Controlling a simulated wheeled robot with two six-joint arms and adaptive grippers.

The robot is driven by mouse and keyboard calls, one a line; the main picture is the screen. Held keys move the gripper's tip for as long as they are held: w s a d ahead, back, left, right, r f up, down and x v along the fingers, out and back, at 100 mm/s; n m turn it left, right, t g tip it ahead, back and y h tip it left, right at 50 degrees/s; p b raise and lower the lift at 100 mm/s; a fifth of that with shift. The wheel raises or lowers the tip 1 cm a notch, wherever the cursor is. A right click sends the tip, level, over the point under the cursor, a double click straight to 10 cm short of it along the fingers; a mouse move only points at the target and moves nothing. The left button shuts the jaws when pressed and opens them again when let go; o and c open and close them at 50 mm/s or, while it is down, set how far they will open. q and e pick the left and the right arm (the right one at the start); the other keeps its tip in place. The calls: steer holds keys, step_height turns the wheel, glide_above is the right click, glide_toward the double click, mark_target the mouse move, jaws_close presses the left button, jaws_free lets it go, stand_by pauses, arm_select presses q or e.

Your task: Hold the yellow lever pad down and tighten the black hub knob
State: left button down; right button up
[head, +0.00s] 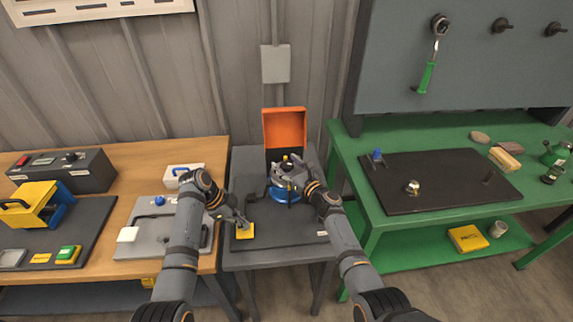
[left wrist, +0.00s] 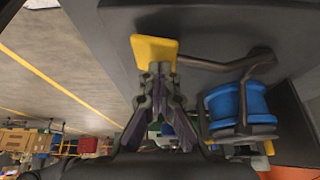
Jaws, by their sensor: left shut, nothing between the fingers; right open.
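The yellow lever pad (head: 245,232) lies at the front left of the grey stand table, and shows in the left wrist view (left wrist: 152,50) on the end of a dark bent lever (left wrist: 228,64). My left gripper (head: 241,219) is shut and empty, its fingertips (left wrist: 160,69) at the pad's edge; they appear to touch it, but how hard I cannot tell. The blue rotor (left wrist: 238,104) sits in its dark stand to the right of the pad. My right gripper (head: 291,175) is open over the rotor's top. It hides most of the rotor, and I cannot make out the black hub knob.
An open orange bin (head: 285,128) stands behind the rotor. A wooden bench (head: 112,215) with a grey plate and devices is at left. A green bench (head: 350,172) with a dark mat is at right. A green-handled wrench (head: 427,75) hangs above it.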

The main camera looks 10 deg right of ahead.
steer(key=shift+c, duration=0.3)
steer(key=c, duration=1.1)
steer(key=shift+a+m+t+h, duration=0.1)
steer(key=shift+m+t+h, duration=0.35)
steer(key=shift+h, duration=0.25)
steer(key=shift+m+t+h, duration=0.45)
steer(key=shift+m+h, duration=0.6)
steer(key=shift+h, duration=0.45)
steer(key=o, duration=1.2)
steer(key=shift+c, duration=0.2)
steer(key=shift+d, duration=0.2)
